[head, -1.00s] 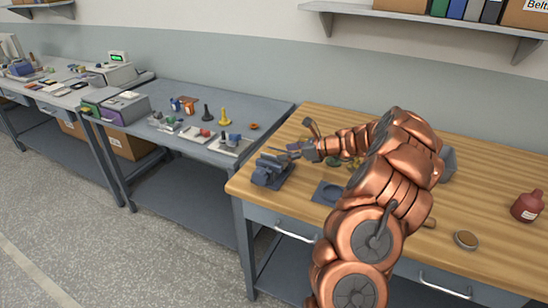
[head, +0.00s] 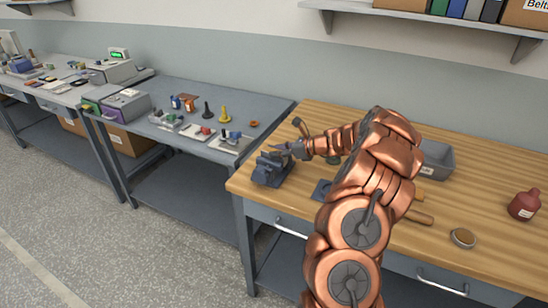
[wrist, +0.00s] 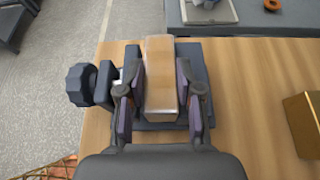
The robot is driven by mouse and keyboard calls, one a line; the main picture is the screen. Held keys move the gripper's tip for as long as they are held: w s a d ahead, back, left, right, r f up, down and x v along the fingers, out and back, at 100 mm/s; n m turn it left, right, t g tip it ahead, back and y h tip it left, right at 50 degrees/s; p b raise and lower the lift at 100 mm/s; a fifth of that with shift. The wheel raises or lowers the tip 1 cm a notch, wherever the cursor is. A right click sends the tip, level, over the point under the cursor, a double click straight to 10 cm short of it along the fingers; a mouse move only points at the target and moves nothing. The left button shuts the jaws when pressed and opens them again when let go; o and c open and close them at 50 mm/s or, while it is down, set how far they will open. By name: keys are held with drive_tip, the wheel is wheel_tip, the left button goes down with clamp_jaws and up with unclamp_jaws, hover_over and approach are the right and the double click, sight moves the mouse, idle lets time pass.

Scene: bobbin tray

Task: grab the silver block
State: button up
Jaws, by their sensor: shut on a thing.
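The silver block (wrist: 160,75) is a shiny upright-looking bar in the middle of the wrist view. Its faces show warm tan tones, like the wood around it, with pale edges. My gripper (wrist: 162,98) is shut on it, one finger on each side. The block is at the dark blue-grey vise (wrist: 107,80), which has a black knob (wrist: 80,85). I cannot tell whether the block still touches the vise jaws. In the head view my gripper (head: 280,151) is at the top of the vise (head: 268,172), and the block is too small to make out.
A brass-coloured block (wrist: 305,122) lies to the right in the wrist view. The wooden bench (head: 480,200) also bears a grey bin (head: 437,160), a red bottle (head: 525,205) and a small round dish (head: 463,238). A grey table (head: 180,95) with small parts stands to the left.

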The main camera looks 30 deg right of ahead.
clamp_jaws()
